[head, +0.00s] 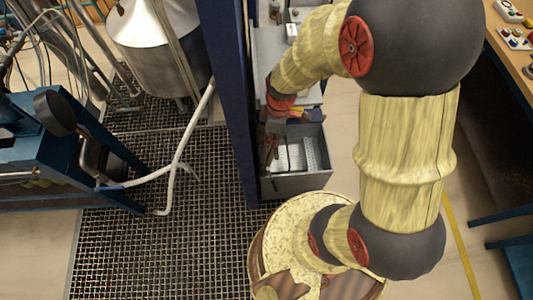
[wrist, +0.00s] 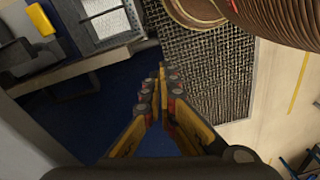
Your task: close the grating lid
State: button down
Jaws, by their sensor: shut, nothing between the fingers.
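My gripper (head: 271,153) hangs at the left side of an open grey drawer-like box (head: 300,182) in the head view. In the wrist view my gripper (wrist: 162,72) has its fingertips together with nothing between them. Light ribbed panels (head: 297,156) lie inside the box. A white-framed panel with a fine grille (wrist: 106,20) shows at the top left of the wrist view. A dark metal grating (head: 150,240) covers the floor to the left. I cannot tell which of these is the grating lid or how it is hinged.
A dark blue post (head: 230,90) stands close left of my gripper. A steel tank (head: 158,45) and a blue machine frame (head: 110,145) with white hoses (head: 178,165) stand further left. A wooden bench (head: 512,45) is at the right. In the wrist view, a yellow item (wrist: 40,20) is at the upper left.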

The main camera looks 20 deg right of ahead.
notch_tip(320, 180, down, 10)
jog(key=w+n+b, duration=0.1)
jog(key=n+b, duration=0.1)
jog(key=b, duration=0.1)
jog(key=shift+w+a+r+n+t, duration=0.15)
jog(key=shift+w+a+n+t, duration=0.15)
jog(key=shift+a+n, duration=0.1)
jog(key=shift+d, duration=0.1)
